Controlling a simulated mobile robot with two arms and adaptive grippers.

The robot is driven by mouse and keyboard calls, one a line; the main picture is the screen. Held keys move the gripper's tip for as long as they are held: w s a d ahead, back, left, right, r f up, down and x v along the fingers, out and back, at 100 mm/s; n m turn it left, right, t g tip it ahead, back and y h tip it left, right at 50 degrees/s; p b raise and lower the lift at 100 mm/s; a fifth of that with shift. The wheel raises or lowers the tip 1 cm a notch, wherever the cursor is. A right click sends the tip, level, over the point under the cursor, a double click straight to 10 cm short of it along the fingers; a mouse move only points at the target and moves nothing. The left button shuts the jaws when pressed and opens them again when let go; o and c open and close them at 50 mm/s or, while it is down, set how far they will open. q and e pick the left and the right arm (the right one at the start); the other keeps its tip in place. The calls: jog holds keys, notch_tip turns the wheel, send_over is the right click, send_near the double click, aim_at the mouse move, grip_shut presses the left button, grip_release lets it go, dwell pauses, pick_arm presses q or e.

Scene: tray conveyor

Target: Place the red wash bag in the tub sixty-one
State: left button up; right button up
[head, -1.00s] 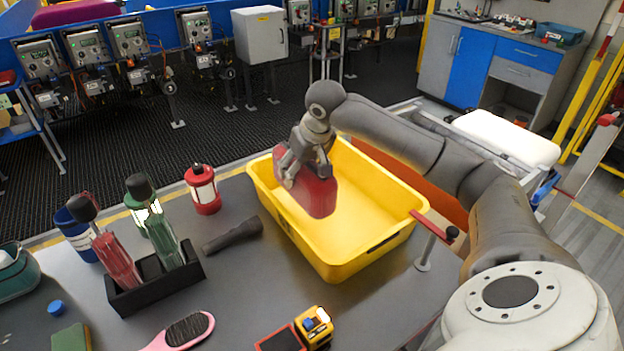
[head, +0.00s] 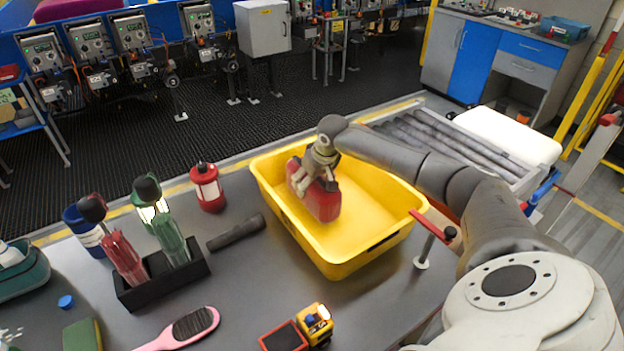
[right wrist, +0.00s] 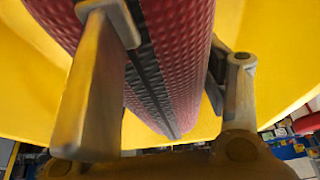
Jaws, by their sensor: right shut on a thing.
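The red wash bag (head: 322,202) is inside the yellow tub (head: 350,262), toward its left back part, in the head view. My right gripper (head: 312,180) is shut on the bag from above. In the right wrist view, the textured red bag (right wrist: 185,50) with its dark zip strip lies between the fingers of my right gripper (right wrist: 175,75), with the yellow tub wall (right wrist: 275,50) around it. Whether the bag touches the tub floor cannot be told. I see no number on the tub. My left gripper is not in view.
A toy truck (head: 313,323) and a pink hairbrush (head: 185,328) lie in front. A red-handled clamp (head: 432,228) is at the tub's right.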

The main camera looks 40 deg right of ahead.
jog(key=o, duration=1.3)
jog(key=b+v, duration=0.1)
jog(key=v, duration=1.1)
